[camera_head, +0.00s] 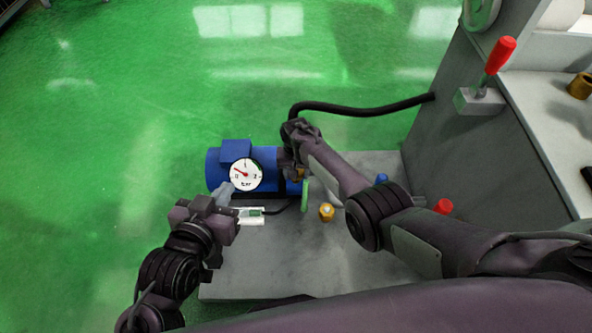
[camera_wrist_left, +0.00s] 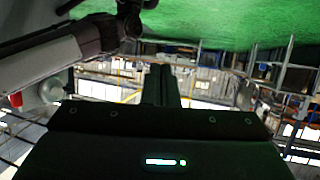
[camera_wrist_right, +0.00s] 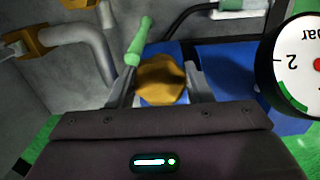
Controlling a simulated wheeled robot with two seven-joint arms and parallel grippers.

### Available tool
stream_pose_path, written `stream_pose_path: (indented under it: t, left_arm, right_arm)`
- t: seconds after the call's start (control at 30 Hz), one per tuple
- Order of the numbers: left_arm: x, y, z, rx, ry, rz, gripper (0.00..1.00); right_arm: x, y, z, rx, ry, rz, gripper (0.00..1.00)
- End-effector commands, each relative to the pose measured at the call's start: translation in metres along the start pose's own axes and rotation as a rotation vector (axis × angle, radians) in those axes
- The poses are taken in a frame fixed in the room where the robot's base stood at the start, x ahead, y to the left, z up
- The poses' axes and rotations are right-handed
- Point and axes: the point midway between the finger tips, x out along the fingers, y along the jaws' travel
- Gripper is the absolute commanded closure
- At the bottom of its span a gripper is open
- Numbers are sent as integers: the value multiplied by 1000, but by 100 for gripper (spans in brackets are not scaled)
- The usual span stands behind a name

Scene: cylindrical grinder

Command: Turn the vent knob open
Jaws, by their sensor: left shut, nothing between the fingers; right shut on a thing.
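A brass-coloured round knob (camera_wrist_right: 160,80) sits between the two fingers of my right gripper (camera_wrist_right: 164,86) in the right wrist view. The fingers are shut on its sides. In the head view my right gripper (camera_head: 291,166) reaches down beside the pressure gauge and mostly hides this knob. The white gauge (camera_head: 246,174) has its red needle on the left part of the scale; part of it also shows in the right wrist view (camera_wrist_right: 300,66). My left gripper (camera_head: 225,192) is shut and empty, just left of and below the gauge. Its closed fingers (camera_wrist_left: 163,86) show in the left wrist view.
A blue motor-like unit (camera_head: 214,169) stands behind the gauge. A green lever (camera_head: 305,196), another brass fitting (camera_head: 326,212) and a white box (camera_head: 250,215) are close by on the grey base (camera_head: 345,262). The grey machine (camera_head: 440,130) stands right; green floor lies left.

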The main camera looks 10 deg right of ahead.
Motion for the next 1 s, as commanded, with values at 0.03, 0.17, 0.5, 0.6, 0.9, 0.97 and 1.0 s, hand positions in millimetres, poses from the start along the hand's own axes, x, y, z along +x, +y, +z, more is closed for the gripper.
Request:
stream_pose_path:
  t: [0.03,0.17,0.5,0.6,0.9,0.97,1.0]
  left_arm:
    - [-1,0,6,-1,-29,1,100]
    - [-2,2,19,-3,-87,3,100]
    - [-4,3,33,-6,-146,5,100]
    - [-4,2,32,-6,-141,5,100]
    - [-2,1,22,-3,-95,3,100]
    - [-2,1,20,-3,-85,3,100]
    - [-2,1,18,-3,-77,2,100]
  right_arm:
    - [-1,1,0,-43,1,1,77]
    - [-1,1,0,-168,0,1,77]
    - [0,2,-1,-490,1,1,77]
    - [0,2,-1,-580,1,1,77]
    - [0,2,-1,-799,1,1,77]
    - [0,2,-2,-829,1,1,77]
    - [0,2,-2,-849,1,1,77]
